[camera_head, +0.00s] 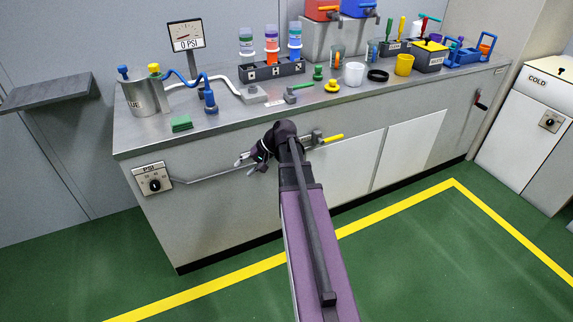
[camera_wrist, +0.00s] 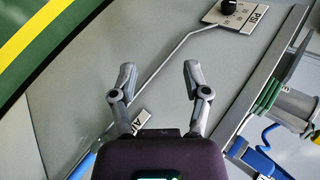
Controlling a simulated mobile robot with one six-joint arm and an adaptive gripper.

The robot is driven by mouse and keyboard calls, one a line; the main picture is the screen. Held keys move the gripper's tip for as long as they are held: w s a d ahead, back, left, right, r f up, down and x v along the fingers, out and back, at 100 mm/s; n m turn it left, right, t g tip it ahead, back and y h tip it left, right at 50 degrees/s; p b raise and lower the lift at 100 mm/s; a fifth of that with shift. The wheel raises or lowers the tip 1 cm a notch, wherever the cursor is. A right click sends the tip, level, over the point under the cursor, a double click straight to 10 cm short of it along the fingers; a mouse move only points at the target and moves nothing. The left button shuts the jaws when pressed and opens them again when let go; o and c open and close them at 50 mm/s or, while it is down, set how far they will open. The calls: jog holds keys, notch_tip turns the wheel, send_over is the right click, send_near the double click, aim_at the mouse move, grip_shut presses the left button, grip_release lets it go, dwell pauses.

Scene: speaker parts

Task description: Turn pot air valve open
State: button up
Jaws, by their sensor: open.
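A valve with a yellow handle (camera_head: 333,138) sits on the counter's front, partly behind my arm; the handle points right, roughly level. A thin pipe (camera_head: 215,172) runs toward it from the PSI dial panel (camera_head: 153,178), which also shows in the wrist view (camera_wrist: 238,14). The silver glue pot (camera_head: 146,98) stands on the counter with a blue and a yellow knob on top. A blue hose joins it to a blue fitting (camera_head: 210,101). My gripper (camera_head: 246,159) is open and empty in front of the counter, left of the yellow handle; its fingers (camera_wrist: 160,74) are apart.
A gauge (camera_head: 186,37) reading 0 PSI stands behind the pot. Green pads (camera_head: 181,124) lie near the counter's front edge. A bottle rack (camera_head: 272,71), cups and tools fill the rest of the top. The green floor (camera_head: 420,235) before the counter is clear.

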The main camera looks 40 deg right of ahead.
jog(key=s+d+f+m+t+b, duration=0.1)
jog(key=d+b, duration=0.4)
jog(key=d, duration=0.5)
jog(key=s+d+f+m+t+b, duration=0.2)
jog(key=d+f+m+t+b, duration=0.1)
jog(key=d, duration=0.7)
jog(key=s+d+f+m+t+y+b, duration=0.1)
jog(key=s+d+f+m+t+b, duration=0.1)
jog(key=d+t+b, duration=0.3)
jog(key=d+f+b, duration=0.1)
jog(key=d+b, duration=0.2)
jog(key=d, duration=0.1)
jog(key=shift+d+f, duration=0.15)
jog(key=shift+d, duration=0.25)
jog(key=shift+w, duration=0.1)
jog(key=b+x, duration=0.2)
jog(key=x, duration=1.1)
jog(key=shift+w+a, duration=0.25)
jog(key=shift+c, duration=0.2)
